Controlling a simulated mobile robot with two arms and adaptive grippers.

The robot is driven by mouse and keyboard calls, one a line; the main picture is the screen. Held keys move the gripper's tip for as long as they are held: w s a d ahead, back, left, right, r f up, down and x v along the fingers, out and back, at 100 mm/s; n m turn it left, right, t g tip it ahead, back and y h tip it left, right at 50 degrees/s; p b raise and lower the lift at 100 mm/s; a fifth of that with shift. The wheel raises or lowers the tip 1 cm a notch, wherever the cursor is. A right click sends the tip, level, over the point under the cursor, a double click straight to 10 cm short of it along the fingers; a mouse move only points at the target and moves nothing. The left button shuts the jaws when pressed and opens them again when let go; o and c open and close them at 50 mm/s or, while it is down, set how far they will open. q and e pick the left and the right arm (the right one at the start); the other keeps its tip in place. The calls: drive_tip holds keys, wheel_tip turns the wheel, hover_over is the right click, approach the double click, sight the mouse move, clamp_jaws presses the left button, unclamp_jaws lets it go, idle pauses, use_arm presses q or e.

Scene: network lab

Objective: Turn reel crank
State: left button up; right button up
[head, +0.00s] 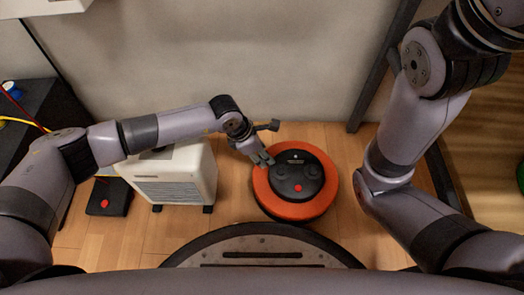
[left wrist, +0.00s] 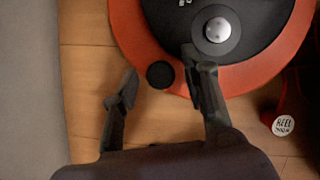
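The reel (head: 325,195) is a low round orange drum with a black top, on the wood floor near the wall. In the left wrist view the orange rim (left wrist: 130,25) of the reel fills the upper middle. A small round black knob (left wrist: 160,75), which looks like the crank handle, is at the rim's edge. My left gripper (head: 270,142) is above the reel's wall-side edge. Its fingers (left wrist: 163,70) are spread, one over the floor and one over the rim, with the knob appearing between them. Contact cannot be told. My right gripper is out of view; only its arm shows.
A white boxy unit (head: 183,175) on casters stands left of the reel, under my left arm. A black pedal-like box (head: 110,196) with a red button lies beside it. Bare floor (head: 345,145) lies right of the reel.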

use_arm(q)
clamp_jaws()
idle(0.6)
